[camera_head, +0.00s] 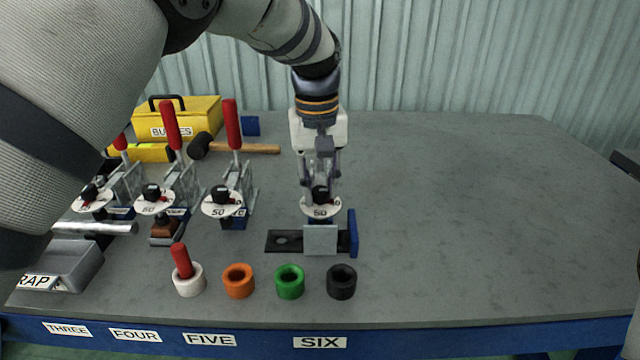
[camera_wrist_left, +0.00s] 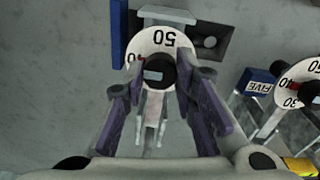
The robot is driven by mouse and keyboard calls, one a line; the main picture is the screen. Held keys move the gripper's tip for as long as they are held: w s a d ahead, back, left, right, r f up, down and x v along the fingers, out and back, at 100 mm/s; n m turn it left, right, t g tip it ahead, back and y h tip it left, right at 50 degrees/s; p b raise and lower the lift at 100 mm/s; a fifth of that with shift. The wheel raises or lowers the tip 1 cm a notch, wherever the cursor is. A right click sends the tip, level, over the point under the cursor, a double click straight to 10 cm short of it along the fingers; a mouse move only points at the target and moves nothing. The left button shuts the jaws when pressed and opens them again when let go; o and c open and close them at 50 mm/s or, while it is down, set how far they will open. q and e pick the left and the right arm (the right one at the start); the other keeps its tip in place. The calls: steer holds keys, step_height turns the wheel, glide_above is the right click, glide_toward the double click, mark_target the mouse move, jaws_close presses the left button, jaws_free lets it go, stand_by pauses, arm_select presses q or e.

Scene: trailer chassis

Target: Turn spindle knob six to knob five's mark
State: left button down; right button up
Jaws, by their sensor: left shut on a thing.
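Knob six is black (camera_head: 321,193) and stands on a white dial (camera_head: 321,210) marked 50, above the SIX label (camera_head: 320,342). My left gripper (camera_head: 320,187) reaches down and is shut on knob six. The wrist view shows its fingers either side of the black knob (camera_wrist_left: 159,72); a little red shows at the dial's left near a partly hidden 40. Knob five (camera_head: 221,193) is black on its own white dial, with a red pointer on its right side; it also shows in the wrist view (camera_wrist_left: 310,91), pointer near the 40. My right gripper is not in view.
Several coloured rings, including orange (camera_head: 238,280), green (camera_head: 289,282) and black (camera_head: 341,281), lie in front. Red-handled clamps (camera_head: 233,125) stand left, with a mallet (camera_head: 240,148) and yellow box (camera_head: 177,118) behind. The table's right side is clear.

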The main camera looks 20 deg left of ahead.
mark_target(317, 192)
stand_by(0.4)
arm_select(q)
steer(key=c, duration=1.3)
jaws_free()
step_height(317, 192, up, 12)
steer(key=shift+s+a, duration=0.15)
steer(key=shift+s, duration=0.2)
